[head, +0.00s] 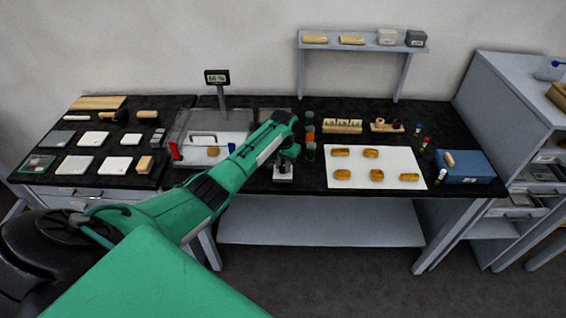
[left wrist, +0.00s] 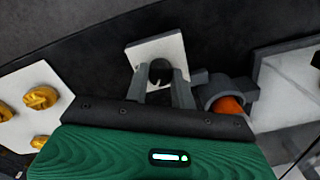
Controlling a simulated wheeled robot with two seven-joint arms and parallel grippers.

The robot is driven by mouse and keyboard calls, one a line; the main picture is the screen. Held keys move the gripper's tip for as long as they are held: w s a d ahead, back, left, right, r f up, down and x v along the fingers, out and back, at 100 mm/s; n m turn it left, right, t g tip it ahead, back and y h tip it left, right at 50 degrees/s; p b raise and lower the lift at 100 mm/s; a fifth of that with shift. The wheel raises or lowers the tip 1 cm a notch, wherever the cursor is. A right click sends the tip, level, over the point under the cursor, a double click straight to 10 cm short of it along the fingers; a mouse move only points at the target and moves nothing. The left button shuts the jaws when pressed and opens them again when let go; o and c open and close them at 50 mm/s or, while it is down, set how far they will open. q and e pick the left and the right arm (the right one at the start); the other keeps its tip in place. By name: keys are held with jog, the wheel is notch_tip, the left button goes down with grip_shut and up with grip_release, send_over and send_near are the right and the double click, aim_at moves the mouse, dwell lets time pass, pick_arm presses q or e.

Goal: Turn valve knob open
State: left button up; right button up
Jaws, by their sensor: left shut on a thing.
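The valve knob (left wrist: 160,70) is a small black round knob on a pale square base (left wrist: 142,54), seen in the left wrist view. The base (head: 283,177) also shows in the head view, on the black bench top near its front edge. My left gripper (head: 286,159) points down over the base. In the left wrist view its two grey fingers (left wrist: 166,90) stand on either side of the knob, shut on it. The fingers and housing hide the lower part of the knob. My right gripper is in neither view.
A white sheet (head: 373,185) with several golden pieces lies farther right. A scale case (head: 183,133) stands left. A small raised shelf (head: 362,48) is at the back.

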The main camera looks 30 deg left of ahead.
aim_at(283, 167)
pick_arm(q)
jog(key=m, duration=0.5)
jog(key=shift+r+m+p, duration=0.1)
jog(key=shift+m+p, duration=0.2)
jog(key=shift+p, duration=0.1)
jog(key=m, duration=0.4)
jog(key=shift+m, duration=0.5)
jog(key=shift+w, duration=0.1)
jog(key=o, duration=1)
notch_tip(283, 167, up, 14)
jog(key=b, duration=0.3)
jog(key=shift+b, duration=0.3)
